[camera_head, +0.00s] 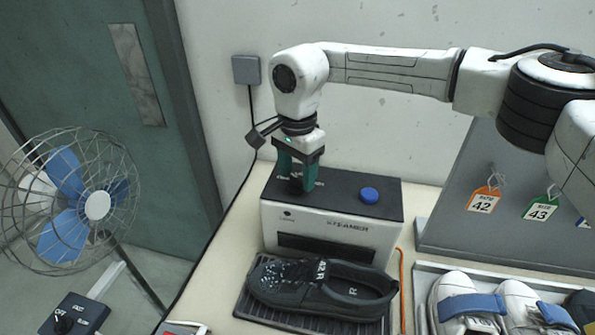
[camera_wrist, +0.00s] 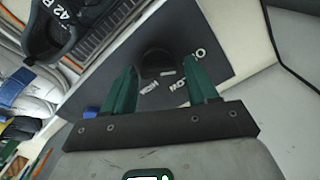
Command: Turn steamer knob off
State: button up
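The white steamer (camera_head: 325,222) with a dark top panel stands on the table against the wall. Its round black knob (camera_head: 297,186) sits at the left part of the top, partly hidden by my fingers. In the wrist view the knob (camera_wrist: 158,61) shows between the green fingers, with small white lettering around it. Which way the knob points is too dark to tell. My gripper (camera_head: 298,178) points down over the knob. Its fingers are apart, one on each side, with visible gaps in the wrist view (camera_wrist: 161,68).
A blue button (camera_head: 369,195) is on the steamer's top right. A black shoe (camera_head: 320,288) lies on a dark grate in front. A shoe tray (camera_head: 422,300) and a grey board with size tags (camera_head: 485,199) are at right. A caged fan (camera_head: 70,205) stands left.

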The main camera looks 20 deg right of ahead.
aim_at(297, 177)
jog(key=shift+o, duration=0.7)
jog(key=shift+f, duration=0.1)
notch_tip(297, 177, up, 11)
jog(key=b, duration=0.1)
jog(key=shift+b, duration=0.3)
jog(key=shift+f, duration=0.1)
